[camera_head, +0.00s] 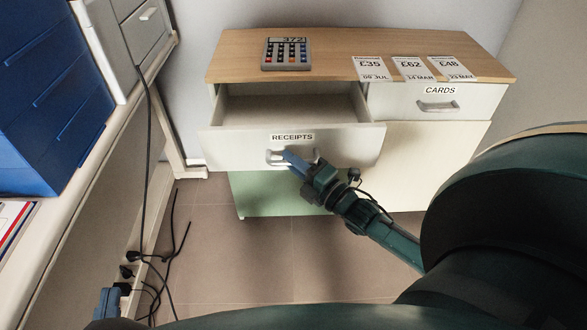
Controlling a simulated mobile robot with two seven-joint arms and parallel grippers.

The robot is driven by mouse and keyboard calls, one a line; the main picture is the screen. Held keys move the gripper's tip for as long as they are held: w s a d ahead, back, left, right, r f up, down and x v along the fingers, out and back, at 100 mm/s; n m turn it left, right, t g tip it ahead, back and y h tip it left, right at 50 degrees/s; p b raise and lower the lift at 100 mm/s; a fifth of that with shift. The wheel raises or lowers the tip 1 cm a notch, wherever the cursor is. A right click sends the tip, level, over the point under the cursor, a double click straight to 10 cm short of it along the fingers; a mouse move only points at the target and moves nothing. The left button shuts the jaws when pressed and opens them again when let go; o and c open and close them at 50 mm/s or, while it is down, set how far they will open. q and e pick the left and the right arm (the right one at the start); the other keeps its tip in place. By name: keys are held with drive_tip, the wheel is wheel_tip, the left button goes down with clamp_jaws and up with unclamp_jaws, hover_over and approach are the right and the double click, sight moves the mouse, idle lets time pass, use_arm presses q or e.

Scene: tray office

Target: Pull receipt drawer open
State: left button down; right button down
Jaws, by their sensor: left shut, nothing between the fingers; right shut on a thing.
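The receipt drawer (235,147) is the left drawer of the cabinet and has a white front labelled RECEIPTS. It stands open, pulled out toward me, and its inside looks empty. My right gripper (294,158) is shut on the drawer's silver handle (275,157), and its fingers hide part of the handle. My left gripper (108,303) is at the lower left, shut and empty, well away from the cabinet.
On the wooden cabinet top (230,55) are a calculator (287,54) and three paper receipts (412,69). The CARDS drawer (400,102) beside it is shut. A desk (90,170) with blue trays (50,100) lines the left. Black cables (145,200) hang there above the floor.

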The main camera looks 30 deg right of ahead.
use_arm(q)
drive_tip(key=shift+f, duration=0.1)
use_arm(e)
drive_tip(key=c, duration=1.5)
unclamp_jaws()
drive_tip(key=shift+o, duration=0.2)
drive_tip(key=shift+s, duration=0.1)
use_arm(q)
drive_tip(key=shift+a+n+g+y+p, duration=0.4)
drive_tip(key=shift+n+g+y+p, duration=0.3)
drive_tip(key=shift+p, duration=0.5)
use_arm(e)
drive_tip(key=v, duration=1.3)
